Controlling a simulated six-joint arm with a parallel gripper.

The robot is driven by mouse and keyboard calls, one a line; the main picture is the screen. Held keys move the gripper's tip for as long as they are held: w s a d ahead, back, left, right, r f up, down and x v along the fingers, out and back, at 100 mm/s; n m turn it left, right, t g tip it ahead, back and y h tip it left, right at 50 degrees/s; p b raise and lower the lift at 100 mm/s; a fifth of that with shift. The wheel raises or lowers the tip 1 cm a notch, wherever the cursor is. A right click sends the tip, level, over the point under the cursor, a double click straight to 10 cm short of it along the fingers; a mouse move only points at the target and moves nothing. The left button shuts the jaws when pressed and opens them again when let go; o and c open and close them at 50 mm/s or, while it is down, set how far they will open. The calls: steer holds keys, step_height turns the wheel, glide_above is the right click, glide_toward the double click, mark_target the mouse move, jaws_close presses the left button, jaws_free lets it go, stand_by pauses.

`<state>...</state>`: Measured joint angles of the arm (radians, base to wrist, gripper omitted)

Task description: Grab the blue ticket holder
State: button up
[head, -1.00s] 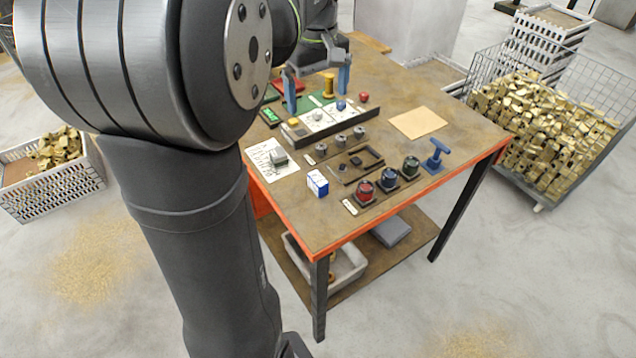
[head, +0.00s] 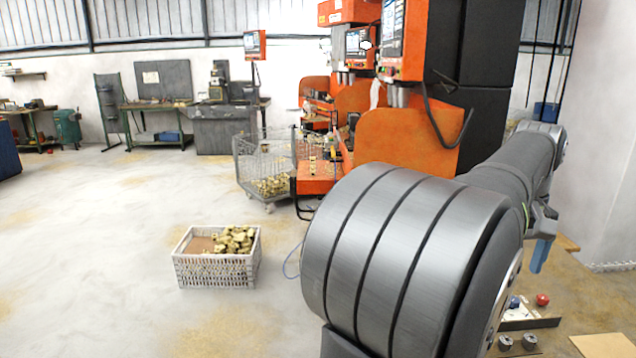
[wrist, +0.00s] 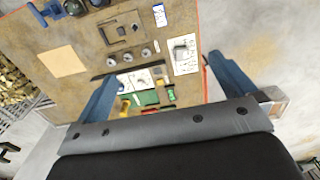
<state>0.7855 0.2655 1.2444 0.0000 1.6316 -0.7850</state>
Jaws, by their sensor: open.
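A blue T-shaped stand (wrist: 53,10), which looks like the blue ticket holder, is partly cut off at the top left edge of the wrist view, on the workbench (wrist: 28,42). It is out of frame in the current head view. My gripper (wrist: 163,68) is open, its two blue fingers spread wide with nothing between them. It hangs above the bench, apart from the stand. In the head view, a blue finger (head: 542,254) shows at the right, below my arm.
A blue-and-white box (wrist: 159,15), grey cylinders (wrist: 128,57) and a white sheet (wrist: 185,54) lie on the bench. A tan card (wrist: 64,60) lies on clear bench surface. A wire cart of brass parts (wrist: 14,90) stands beside it. A crate (head: 215,272) is on the floor.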

steer(key=c, duration=0.4)
steer(key=shift+c, duration=0.2)
steer(key=shift+f, duration=0.1)
steer(key=f+m, duration=0.6)
steer(key=f, duration=0.2)
steer(key=f+m, duration=0.6)
steer(key=f, duration=0.3)
steer(key=f+m, duration=0.6)
steer(key=f, duration=0.3)
steer(key=shift+s+a+f, duration=0.15)
steer(key=shift+s+f, duration=0.05)
steer(key=shift+f, duration=0.05)
steer(key=shift+w+d+f, duration=0.1)
steer(key=shift+d+f, duration=0.1)
steer(key=shift+f, duration=0.75)
steer(key=shift+d+f, duration=0.15)
steer(key=shift+f, duration=0.85)
steer(key=shift+w+d+f, duration=0.1)
steer(key=shift+d+f, duration=0.1)
steer(key=shift+f, duration=0.75)
